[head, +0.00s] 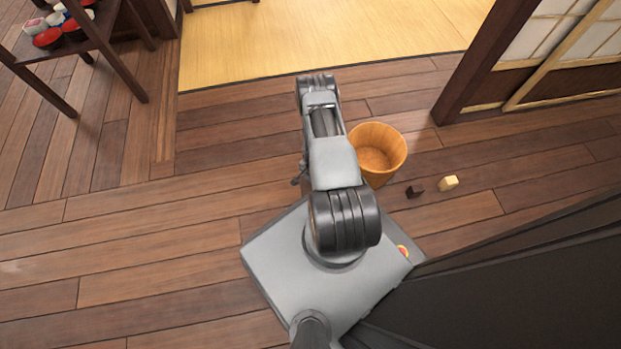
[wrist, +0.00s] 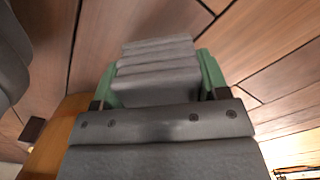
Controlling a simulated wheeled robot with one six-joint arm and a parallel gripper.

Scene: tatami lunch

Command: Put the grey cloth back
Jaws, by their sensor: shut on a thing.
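The grey cloth (wrist: 156,58) shows in the wrist view as a folded, layered grey bundle. My gripper (wrist: 158,78) has green fingers, one on each side of the cloth, and is shut on it. Wooden floor shows behind the cloth. How high it hangs I cannot tell. In the head view my own arm hides both the gripper and the cloth.
A wooden bucket (head: 378,164) stands on the floor right of my arm. A dark block (head: 415,191) and a pale yellow block (head: 448,183) lie beside it. A dark shelf (head: 75,48) with bowls stands upper left. Floor on the left is clear.

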